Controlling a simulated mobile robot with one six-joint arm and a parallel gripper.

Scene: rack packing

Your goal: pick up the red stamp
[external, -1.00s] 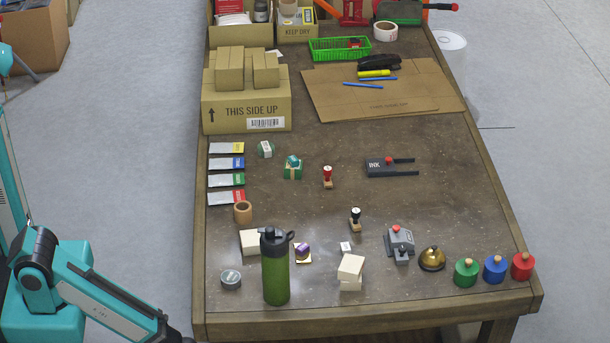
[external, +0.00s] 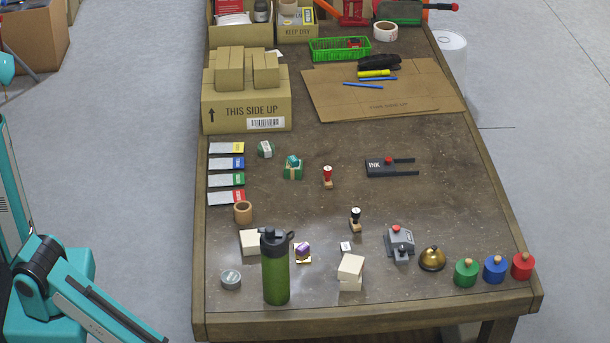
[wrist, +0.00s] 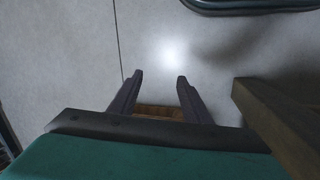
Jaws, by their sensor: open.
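The red stamp (external: 327,176) stands upright near the middle of the table, with a red handle and a wooden base. A similar stamp with a black handle (external: 355,219) stands nearer the front edge. In the wrist view my gripper (wrist: 159,77) is open and empty, with its two dark fingers apart over the floor beside a wooden table edge. The red stamp does not show in the wrist view. In the external view my arm is at the lower left, off the table, and my gripper is out of the frame.
A green bottle (external: 276,270) stands tall at the table's front left, near white blocks (external: 350,268). A bell (external: 432,258) stands at the front right.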

